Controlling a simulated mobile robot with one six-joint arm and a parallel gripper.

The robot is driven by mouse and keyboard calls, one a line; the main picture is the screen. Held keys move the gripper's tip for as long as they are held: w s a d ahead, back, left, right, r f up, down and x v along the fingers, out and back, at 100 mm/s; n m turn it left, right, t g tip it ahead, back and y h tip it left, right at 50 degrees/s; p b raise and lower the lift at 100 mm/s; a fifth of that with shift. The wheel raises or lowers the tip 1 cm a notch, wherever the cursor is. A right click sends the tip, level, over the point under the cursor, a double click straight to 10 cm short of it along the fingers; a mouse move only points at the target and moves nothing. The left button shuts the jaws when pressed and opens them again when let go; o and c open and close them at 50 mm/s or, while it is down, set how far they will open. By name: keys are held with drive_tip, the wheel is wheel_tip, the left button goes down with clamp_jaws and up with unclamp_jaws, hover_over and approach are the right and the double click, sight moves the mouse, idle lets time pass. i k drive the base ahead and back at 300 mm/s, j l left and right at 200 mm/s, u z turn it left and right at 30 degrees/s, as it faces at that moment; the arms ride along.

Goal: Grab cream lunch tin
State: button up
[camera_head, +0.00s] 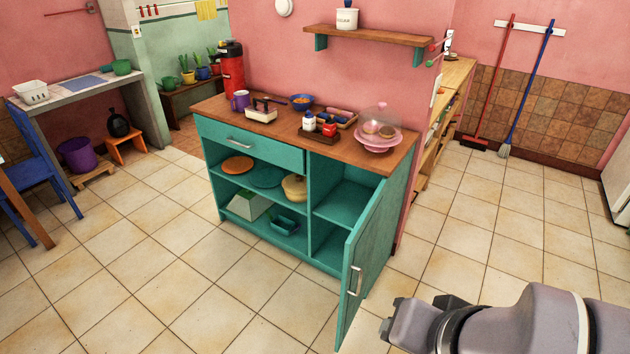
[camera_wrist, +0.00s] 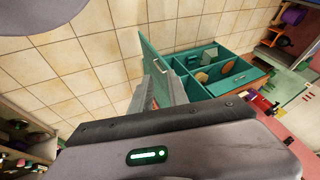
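No object is clearly marked as the cream lunch tin. A round cream-tan container (camera_head: 294,187) sits on the cabinet's middle shelf, and a pale sloped-sided container (camera_head: 248,205) stands on the bottom shelf. A cream item with a dark handle (camera_head: 261,114) is on the countertop. I cannot tell which of these is the tin. My gripper (camera_head: 392,322) is at the lower right of the head view, in front of and right of the open cabinet door, apart from all three.
The teal cabinet's door (camera_head: 362,254) stands open, jutting toward me between my gripper and the shelves. Orange and teal plates and a small teal dish (camera_head: 285,224) share the shelves. A glass-domed pink stand (camera_head: 378,135) is on the countertop's right. The tiled floor (camera_head: 180,275) at left is clear.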

sight(265, 113)
drive_tip(key=i+j+z, duration=0.1)
drive_tip(key=i+j, duration=0.3)
drive_tip(key=i+j+z, duration=0.15)
drive_tip(key=i+j, duration=0.25)
drive_tip(key=i+j+z, duration=0.1)
drive_tip(key=i+j, duration=0.3)
drive_tip(key=i+j+z, duration=0.1)
drive_tip(key=i+j, duration=0.25)
drive_tip(key=j, duration=0.15)
drive_tip(key=i+j+z, duration=0.15)
drive_tip(key=i+j, duration=0.2)
drive_tip(key=j, duration=0.2)
drive_tip(key=i+j+z, duration=0.1)
drive_tip(key=i+j, duration=0.2)
drive_tip(key=j, duration=0.2)
drive_tip(key=i+j+z, duration=0.1)
drive_tip(key=i+j, duration=0.2)
drive_tip(key=j, duration=0.3)
drive_tip(key=i+j+z, duration=0.15)
drive_tip(key=j, duration=0.45)
drive_tip(key=i, duration=0.1)
